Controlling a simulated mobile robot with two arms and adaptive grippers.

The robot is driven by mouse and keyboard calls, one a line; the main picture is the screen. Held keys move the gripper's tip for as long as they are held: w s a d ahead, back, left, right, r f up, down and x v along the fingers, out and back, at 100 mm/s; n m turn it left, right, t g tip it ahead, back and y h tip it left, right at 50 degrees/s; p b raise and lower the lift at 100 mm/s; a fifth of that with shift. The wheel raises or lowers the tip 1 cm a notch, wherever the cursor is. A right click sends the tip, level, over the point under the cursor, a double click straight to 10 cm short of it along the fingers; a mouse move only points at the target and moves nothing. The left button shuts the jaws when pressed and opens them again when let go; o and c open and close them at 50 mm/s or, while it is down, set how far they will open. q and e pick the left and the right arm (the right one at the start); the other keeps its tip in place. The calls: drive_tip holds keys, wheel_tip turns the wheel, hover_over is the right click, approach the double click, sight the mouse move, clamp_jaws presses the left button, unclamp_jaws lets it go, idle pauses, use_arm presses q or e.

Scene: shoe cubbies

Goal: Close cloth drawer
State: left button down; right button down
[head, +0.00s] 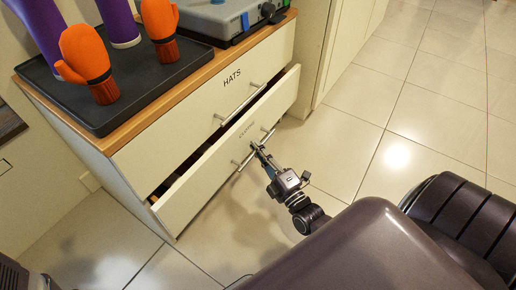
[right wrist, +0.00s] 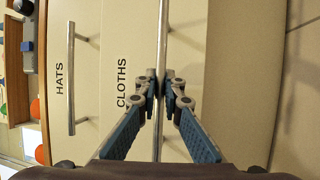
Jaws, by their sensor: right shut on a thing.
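The cloth drawer (head: 205,182) is the lower one in the cabinet, with a cream front. It stands partly open, with a dark gap along its top edge. Its label reads CLOTHS in the right wrist view (right wrist: 220,60). Its metal bar handle (head: 241,165) runs along the front and also shows in the right wrist view (right wrist: 163,35). My right gripper (head: 257,147) is shut on the handle near its middle; the fingers meet around the bar in the right wrist view (right wrist: 161,88). My left gripper is not in view.
The HATS drawer (head: 190,121) above looks shut, with its own bar handle (head: 240,106). On the wooden top, a black tray (head: 150,99) holds orange mittens (head: 87,58) and purple items (head: 118,22). A grey device (head: 215,17) stands beside it. The tiled floor (head: 340,140) is clear.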

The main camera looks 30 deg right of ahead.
sight(247, 145)
drive_tip(key=w, duration=0.1)
drive_tip(key=w+a, duration=0.1)
drive_tip(key=w, duration=0.1)
drive_tip(key=shift+w+a, duration=0.35)
drive_tip(key=shift+w, duration=0.05)
drive_tip(key=c, duration=2.3)
unclamp_jaws()
drive_tip(key=shift+w+a, duration=0.1)
drive_tip(key=shift+w, duration=0.05)
drive_tip(key=s, duration=0.4)
drive_tip(key=s+f, duration=0.1)
drive_tip(key=s, duration=0.3)
drive_tip(key=s+f, duration=0.1)
drive_tip(key=s, duration=0.3)
drive_tip(key=shift+f, duration=0.1)
